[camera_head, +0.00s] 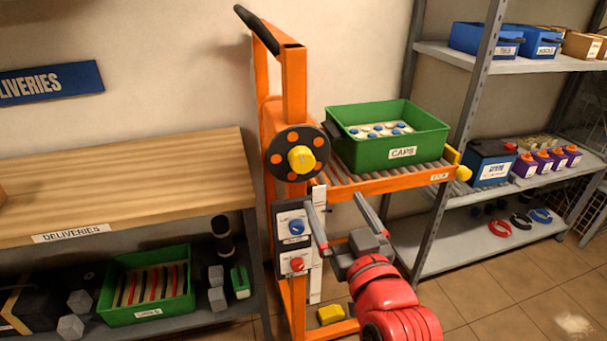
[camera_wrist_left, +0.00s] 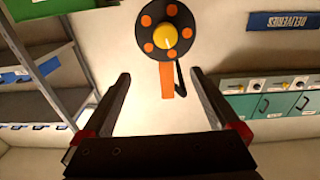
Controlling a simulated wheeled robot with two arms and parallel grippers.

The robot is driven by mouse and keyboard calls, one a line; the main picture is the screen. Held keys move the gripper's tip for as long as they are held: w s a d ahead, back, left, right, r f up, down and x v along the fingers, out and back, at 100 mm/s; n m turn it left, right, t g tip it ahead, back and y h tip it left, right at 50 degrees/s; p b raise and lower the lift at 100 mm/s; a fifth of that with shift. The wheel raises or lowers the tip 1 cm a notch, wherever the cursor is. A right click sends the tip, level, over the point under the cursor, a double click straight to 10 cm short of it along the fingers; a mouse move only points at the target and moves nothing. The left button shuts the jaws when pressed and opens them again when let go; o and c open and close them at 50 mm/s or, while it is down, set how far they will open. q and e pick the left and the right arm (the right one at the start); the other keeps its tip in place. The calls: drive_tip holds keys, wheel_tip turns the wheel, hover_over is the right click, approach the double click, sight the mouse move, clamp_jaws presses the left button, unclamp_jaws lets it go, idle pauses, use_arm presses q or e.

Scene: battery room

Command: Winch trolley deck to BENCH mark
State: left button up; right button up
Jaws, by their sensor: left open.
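The orange trolley (camera_head: 294,85) stands between the bench and the shelving. Its roller deck (camera_head: 375,186) carries a green CAPS crate (camera_head: 395,152). The winch wheel (camera_head: 281,147), a black disc with orange spots and a yellow hub, is on the post; the wheel also shows in the left wrist view (camera_wrist_left: 146,42). A white upright strip (camera_head: 318,275) runs beside the post; I cannot read a BENCH mark on it. My left gripper (camera_head: 334,202) is open and empty, below the wheel and in front of the deck; its fingers show in the left wrist view (camera_wrist_left: 160,76). My right gripper is out of view.
A panel (camera_head: 294,240) with blue and red knobs is on the post. A yellow block (camera_head: 331,314) is low on the trolley. The wooden DELIVERIES bench (camera_head: 110,185) is at left, its top mostly clear. Grey shelving (camera_head: 500,204) with batteries and bins stands at right.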

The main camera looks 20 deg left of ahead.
sight(304, 163)
use_arm(q)
drive_tip(key=shift+n+g, duration=0.3)
drive_tip(key=shift+n, duration=0.1)
drive_tip(key=x, duration=1.1)
drive_tip(key=f+p+x, duration=0.1)
drive_tip(key=x, duration=0.5)
drive_tip(key=shift+s+a+f, duration=0.1)
drive_tip(key=shift+s+a, duration=0.15)
drive_tip(key=shift+a, duration=0.1)
drive_tip(key=c, duration=1.4)
